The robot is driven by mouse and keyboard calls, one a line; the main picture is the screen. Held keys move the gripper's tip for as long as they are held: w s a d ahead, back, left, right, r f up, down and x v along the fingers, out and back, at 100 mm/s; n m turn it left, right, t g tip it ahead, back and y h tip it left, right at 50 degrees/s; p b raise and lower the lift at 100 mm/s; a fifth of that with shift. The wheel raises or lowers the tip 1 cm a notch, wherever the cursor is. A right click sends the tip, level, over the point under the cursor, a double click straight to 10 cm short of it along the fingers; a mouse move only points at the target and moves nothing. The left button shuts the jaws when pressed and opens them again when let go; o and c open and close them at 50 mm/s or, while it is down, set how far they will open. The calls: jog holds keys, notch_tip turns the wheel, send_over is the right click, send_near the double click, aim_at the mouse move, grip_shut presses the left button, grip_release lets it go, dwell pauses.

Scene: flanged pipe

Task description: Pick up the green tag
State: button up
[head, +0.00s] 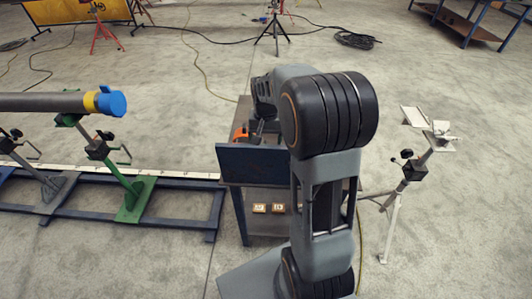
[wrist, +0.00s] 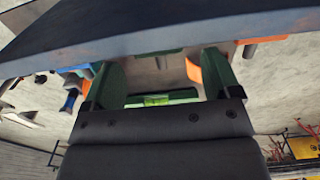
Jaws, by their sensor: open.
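My gripper (wrist: 160,72) shows in the wrist view as two dark green fingers, open and set wide apart. Between them, near their base, is a green strip-like thing (wrist: 160,98) with a bright yellow-green spot. I cannot tell whether this is the green tag or a level. The fingers do not visibly grip it. In the head view my arm reaches over a small dark blue work table (head: 250,164) and hides much of its top. No green tag can be made out there.
An orange-red thing (head: 240,134) lies on the table's left side. A pipe (head: 45,102) with a blue end rests on stands at left. A grey stand (head: 415,165) is at right. In the wrist view a dark slab (wrist: 160,30) spans the top, close to the fingers.

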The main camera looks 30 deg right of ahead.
jog(key=shift+s+f, duration=0.15)
jog(key=shift+f, duration=1.95)
jog(key=shift+c, duration=0.4)
jog(key=c, duration=0.9)
